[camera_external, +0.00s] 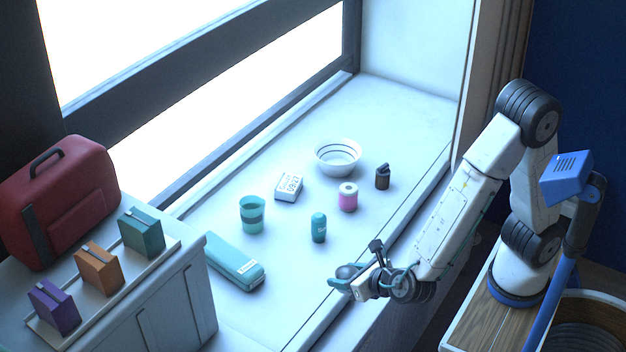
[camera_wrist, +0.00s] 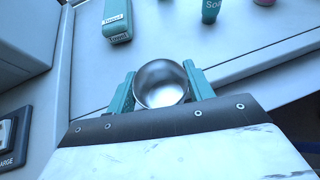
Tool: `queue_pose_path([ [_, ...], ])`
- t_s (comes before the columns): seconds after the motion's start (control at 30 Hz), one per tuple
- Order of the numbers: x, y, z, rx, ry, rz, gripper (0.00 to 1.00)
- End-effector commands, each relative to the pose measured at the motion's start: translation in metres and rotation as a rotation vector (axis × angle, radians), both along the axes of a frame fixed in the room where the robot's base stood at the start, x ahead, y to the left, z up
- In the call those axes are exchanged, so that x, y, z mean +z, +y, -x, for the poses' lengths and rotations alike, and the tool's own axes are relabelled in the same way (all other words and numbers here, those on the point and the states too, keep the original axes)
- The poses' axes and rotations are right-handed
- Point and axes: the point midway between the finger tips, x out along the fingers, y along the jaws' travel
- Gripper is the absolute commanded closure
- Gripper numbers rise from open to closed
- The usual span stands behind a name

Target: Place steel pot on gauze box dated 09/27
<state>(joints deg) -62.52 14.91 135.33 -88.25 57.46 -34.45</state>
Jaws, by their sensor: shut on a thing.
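The steel pot (camera_wrist: 161,84) is a small shiny round vessel. It sits between the two teal fingers of my gripper (camera_wrist: 161,92) in the wrist view, and the fingers are shut on it. In the external view my gripper (camera_external: 345,279) holds the pot (camera_external: 347,271) near the front edge of the white bench, and the fingers partly hide it. The gauze box (camera_external: 288,187) is a small white box with "09/27" on its face. It lies on the bench farther back and to the left of my gripper, with its top clear.
Near the gauze box are a white bowl (camera_external: 338,156), a teal cup (camera_external: 252,214), a pink-and-white roll (camera_external: 348,196), a dark bottle (camera_external: 382,177) and a teal bottle (camera_external: 318,228). A red case (camera_external: 62,202) stands on the cabinet.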

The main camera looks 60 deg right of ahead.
Motion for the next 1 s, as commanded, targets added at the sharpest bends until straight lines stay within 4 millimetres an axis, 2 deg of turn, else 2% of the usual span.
queue_pose_path([
  [0.1,0.029,0.000,0.000,0.000,-0.005,-0.007,0.71],
  [0.33,0.075,0.000,0.000,-0.001,-0.003,-0.007,0.71],
  [0.57,0.070,-0.030,-0.041,-0.069,0.000,-0.002,0.71],
  [0.77,0.070,-0.077,-0.089,-0.154,-0.002,-0.006,0.71],
  [0.87,0.070,-0.112,-0.118,-0.211,-0.002,-0.005,0.71],
  [1.0,0.070,-0.169,-0.156,-0.290,-0.003,-0.005,0.71],
])
